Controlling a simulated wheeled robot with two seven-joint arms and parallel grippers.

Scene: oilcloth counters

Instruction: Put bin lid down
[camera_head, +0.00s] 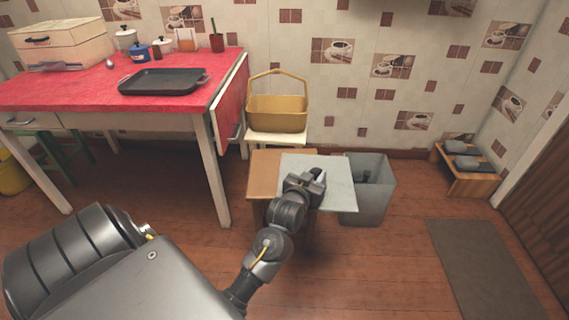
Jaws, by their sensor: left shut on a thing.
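The bin lid (335,196) is a flat, pale grey square panel in the middle of the head view. My left gripper (317,178) is shut on it; the fingertips are partly hidden by the gripper's own body. The lid looks level. It overlaps part of a small brown wooden stool (263,183) in the picture, and I cannot tell whether it touches the stool top. The grey bin (375,205) stands on the floor just right of the lid, open at the top, with something dark inside. My right gripper is not in view.
A table with a red cloth (60,88) stands at the left, holding a black tray (165,81). A yellow basket (277,112) sits on a white stool behind the lid. A low wooden rack (466,180) and grey mat (490,262) are at the right. Floor before the bin is clear.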

